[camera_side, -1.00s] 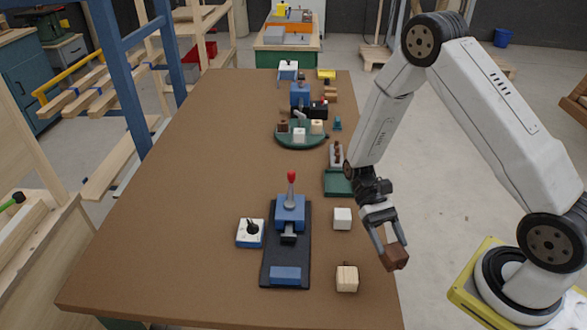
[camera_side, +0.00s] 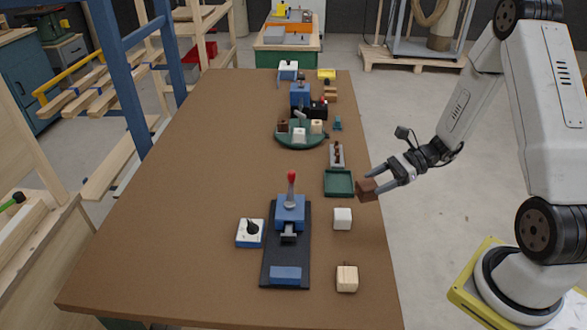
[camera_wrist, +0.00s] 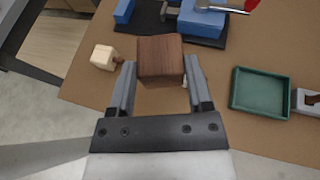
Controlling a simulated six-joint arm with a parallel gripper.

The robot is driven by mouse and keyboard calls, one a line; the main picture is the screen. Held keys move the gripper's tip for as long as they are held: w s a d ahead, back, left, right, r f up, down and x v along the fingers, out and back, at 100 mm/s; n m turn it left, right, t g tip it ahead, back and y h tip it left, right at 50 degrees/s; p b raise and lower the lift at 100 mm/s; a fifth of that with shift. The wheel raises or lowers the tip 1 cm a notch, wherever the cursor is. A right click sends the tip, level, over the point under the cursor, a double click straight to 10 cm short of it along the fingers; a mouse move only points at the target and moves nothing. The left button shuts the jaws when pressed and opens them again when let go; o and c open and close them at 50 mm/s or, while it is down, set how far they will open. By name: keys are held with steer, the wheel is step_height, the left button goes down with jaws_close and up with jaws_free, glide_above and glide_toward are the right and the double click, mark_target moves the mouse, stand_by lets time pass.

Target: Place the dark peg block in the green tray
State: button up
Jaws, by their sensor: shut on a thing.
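My gripper (camera_side: 382,183) is shut on the dark brown peg block (camera_side: 367,190) and holds it in the air near the right edge of the table. In the wrist view the dark peg block (camera_wrist: 160,58) sits between the two finger tips. The green tray (camera_side: 339,183) lies on the table just left of the held block in the side view. It looks empty. In the wrist view the green tray (camera_wrist: 261,93) is to the right of my gripper. The block is apart from the tray.
A white block (camera_side: 342,218) and a pale block with a peg (camera_side: 347,278) stand near the right edge. A blue press with a red knob (camera_side: 290,208) is left of them. A grey rack with brown pegs (camera_side: 337,154) and a round green turntable (camera_side: 301,140) are behind the tray.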

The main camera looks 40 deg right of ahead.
steer(key=w+d+r+m+t+h, duration=0.1)
steer(key=d+m+t+h, duration=0.1)
steer(key=d+m+t, duration=0.25)
glide_above(350, 184)
steer(key=s, duration=0.2)
steer(key=shift+n+g, duration=0.45)
steer(key=f, duration=0.8)
steer(key=shift+w+a+f, duration=0.15)
steer(key=shift+w+a, duration=0.1)
steer(key=shift+a, duration=0.05)
steer(key=shift+w+d+f+h, duration=0.15)
steer(key=shift+w+f+h, duration=0.15)
steer(key=shift+w+f, duration=0.25)
steer(key=shift+w+f, duration=0.15)
steer(key=shift+f, duration=0.1)
steer(key=shift+d+f, duration=0.1)
steer(key=shift+f, duration=1.5)
steer(key=shift+f, duration=0.15)
